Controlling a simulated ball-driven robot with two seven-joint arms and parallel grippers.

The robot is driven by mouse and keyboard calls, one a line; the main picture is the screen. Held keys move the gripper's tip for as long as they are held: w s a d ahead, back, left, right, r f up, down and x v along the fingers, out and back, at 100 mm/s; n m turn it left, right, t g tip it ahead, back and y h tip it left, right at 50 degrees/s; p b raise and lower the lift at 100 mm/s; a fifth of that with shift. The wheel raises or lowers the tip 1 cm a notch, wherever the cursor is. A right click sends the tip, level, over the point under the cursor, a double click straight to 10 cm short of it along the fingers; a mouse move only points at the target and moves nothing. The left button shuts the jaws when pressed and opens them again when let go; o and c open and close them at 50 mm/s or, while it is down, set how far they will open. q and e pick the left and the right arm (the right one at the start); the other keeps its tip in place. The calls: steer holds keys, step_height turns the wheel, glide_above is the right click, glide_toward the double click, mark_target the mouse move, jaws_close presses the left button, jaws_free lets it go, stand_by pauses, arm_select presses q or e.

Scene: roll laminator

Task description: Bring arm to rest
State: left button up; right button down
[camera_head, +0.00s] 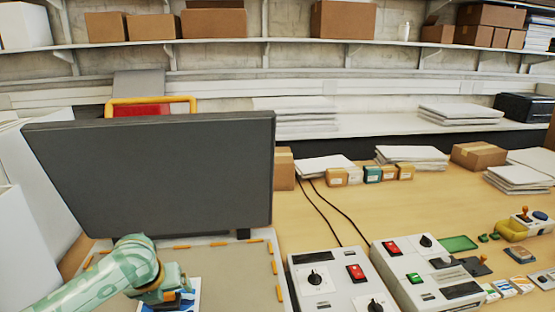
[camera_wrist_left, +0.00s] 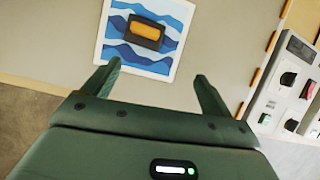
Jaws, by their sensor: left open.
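My left gripper (camera_head: 168,296) reaches in from the lower left of the head view, over a flat beige bed (camera_head: 240,280). In the left wrist view its two fingers (camera_wrist_left: 157,72) are apart with nothing between them. Beyond the fingertips a print with blue and white waves (camera_wrist_left: 112,45) lies on the bed. A dark block with an orange top (camera_wrist_left: 147,32) sits on the print. In the head view the gripper partly hides the print (camera_head: 193,284) and the block. My right gripper is not in view.
A large dark upright panel (camera_head: 150,170) stands behind the bed. Control boxes with knobs and red switches (camera_head: 330,280) (camera_head: 425,275) stand to the right. Paper stacks (camera_head: 412,155), small boxes and a green tray (camera_head: 458,243) lie farther back and right on the wooden table (camera_head: 345,205).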

arm_select(q)
steer(key=s+d+f+n, duration=0.1)
steer(key=s+d, duration=0.1)
steer(key=s+d+f+n, duration=0.2)
steer(key=d, duration=0.1)
steer(key=s+d+f+n+t+h, duration=0.1)
steer(key=s+d+n, duration=0.1)
steer(key=d, duration=0.1)
steer(key=shift+s+d+f, duration=0.1)
steer(key=shift+s+f, duration=0.05)
steer(key=shift+f, duration=0.15)
steer(key=s+a+n+t+y, duration=0.15)
steer(key=s+a+n, duration=0.25)
steer(key=s+n, duration=0.55)
steer(key=s+a+n+g+y, duration=0.1)
steer(key=s+a+n+y, duration=0.2)
steer(key=s+n, duration=0.7)
steer(key=s+d+f+g+h+b, duration=0.1)
steer(key=s+d+f+b, duration=0.1)
steer(key=f, duration=1.3)
steer(key=s+d+f+g+h+b, duration=0.1)
steer(key=d+f+h+b, duration=0.15)
steer(key=f, duration=1.25)
steer(key=s+f+n+g+b, duration=0.3)
steer(key=s+f, duration=1.5)
steer(key=shift+f+h+b, duration=0.3)
steer(key=shift+h+b, duration=0.1)
steer(key=shift+s+a+n, duration=0.1)
steer(key=shift+n, duration=0.15)
